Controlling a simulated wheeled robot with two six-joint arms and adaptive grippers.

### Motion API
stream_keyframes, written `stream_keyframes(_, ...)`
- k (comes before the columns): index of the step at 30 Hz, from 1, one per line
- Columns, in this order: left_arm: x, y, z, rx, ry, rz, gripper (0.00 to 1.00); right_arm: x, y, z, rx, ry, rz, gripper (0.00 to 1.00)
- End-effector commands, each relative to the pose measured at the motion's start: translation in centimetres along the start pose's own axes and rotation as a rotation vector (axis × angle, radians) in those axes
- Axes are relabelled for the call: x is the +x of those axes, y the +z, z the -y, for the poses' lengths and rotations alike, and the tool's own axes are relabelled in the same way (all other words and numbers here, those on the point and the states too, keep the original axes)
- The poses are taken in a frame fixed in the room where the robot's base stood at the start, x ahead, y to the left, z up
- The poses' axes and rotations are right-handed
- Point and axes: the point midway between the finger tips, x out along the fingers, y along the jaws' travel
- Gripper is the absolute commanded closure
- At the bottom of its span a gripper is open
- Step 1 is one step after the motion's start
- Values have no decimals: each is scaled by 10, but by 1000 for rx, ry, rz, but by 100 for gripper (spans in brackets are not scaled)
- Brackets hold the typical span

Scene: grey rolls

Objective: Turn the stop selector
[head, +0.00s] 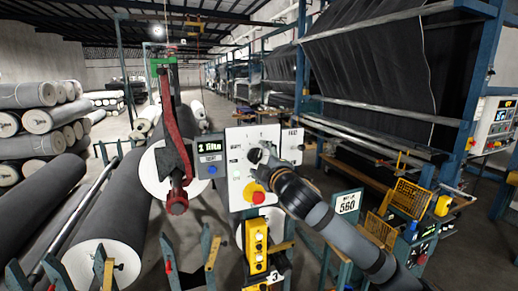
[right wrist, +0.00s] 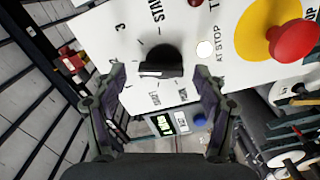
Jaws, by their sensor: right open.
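The stop selector is a black round knob with a raised grip bar (right wrist: 160,62) on a white panel (right wrist: 225,20), seen close in the right wrist view. Printed marks surround it, among them a 3 and a word beginning STAR. My right gripper (right wrist: 162,84) is open, with one finger on each side of the knob. I cannot tell whether the fingers touch it. In the head view my right gripper (head: 260,157) reaches from the lower right to the face of the white panel (head: 236,137) and largely covers the knob. My left gripper is not in view.
A red mushroom button (head: 258,197) on yellow sits low on the panel, also in the right wrist view (right wrist: 294,41). A small display box (head: 210,157) with a blue button adjoins the panel's left. A red arm (head: 176,140) hangs before the large grey rolls (head: 115,215).

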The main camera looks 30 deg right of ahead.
Motion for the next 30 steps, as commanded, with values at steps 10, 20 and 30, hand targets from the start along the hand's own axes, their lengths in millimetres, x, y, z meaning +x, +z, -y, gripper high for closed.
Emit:
stream_keyframes(10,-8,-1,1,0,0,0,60,11,-1,1,-2,0,-1,28)
stream_keyframes(20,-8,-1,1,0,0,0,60,11,-1,1,-2,-1,0,55)
stream_keyframes(30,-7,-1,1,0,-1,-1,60,11,0,2,2,-1,0,83)
